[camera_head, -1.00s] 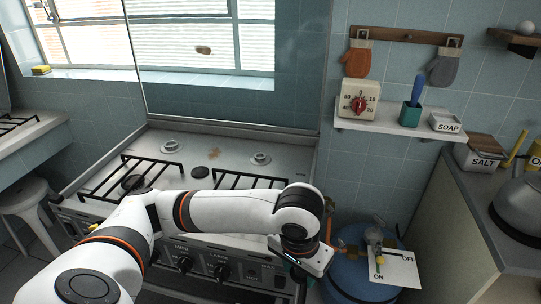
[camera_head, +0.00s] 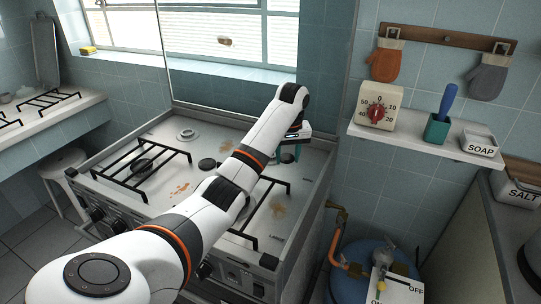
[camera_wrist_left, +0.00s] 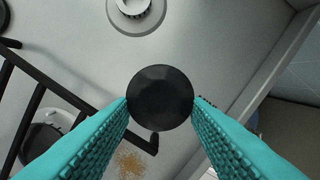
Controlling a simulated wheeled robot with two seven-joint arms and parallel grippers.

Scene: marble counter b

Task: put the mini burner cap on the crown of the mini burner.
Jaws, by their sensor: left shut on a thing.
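My left gripper (camera_head: 290,154) is over the right rear part of the stove, largely hidden by its own arm in the head view. In the left wrist view its teal fingers (camera_wrist_left: 160,105) are shut on a round black burner cap (camera_wrist_left: 160,97), which I take for the mini burner cap. The cap is held flat between the fingertips. A bare ringed burner crown (camera_wrist_left: 137,8) shows beyond it at the top edge, apart from the cap. My right gripper is out of view.
The stove (camera_head: 170,200) carries black grates (camera_head: 150,160), another bare crown (camera_head: 187,134) and a loose-looking black disc (camera_head: 207,163). In the wrist view, a black bar (camera_wrist_left: 75,100) runs near the left finger. A shelf (camera_head: 420,140) and gas cylinder (camera_head: 350,270) stand right.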

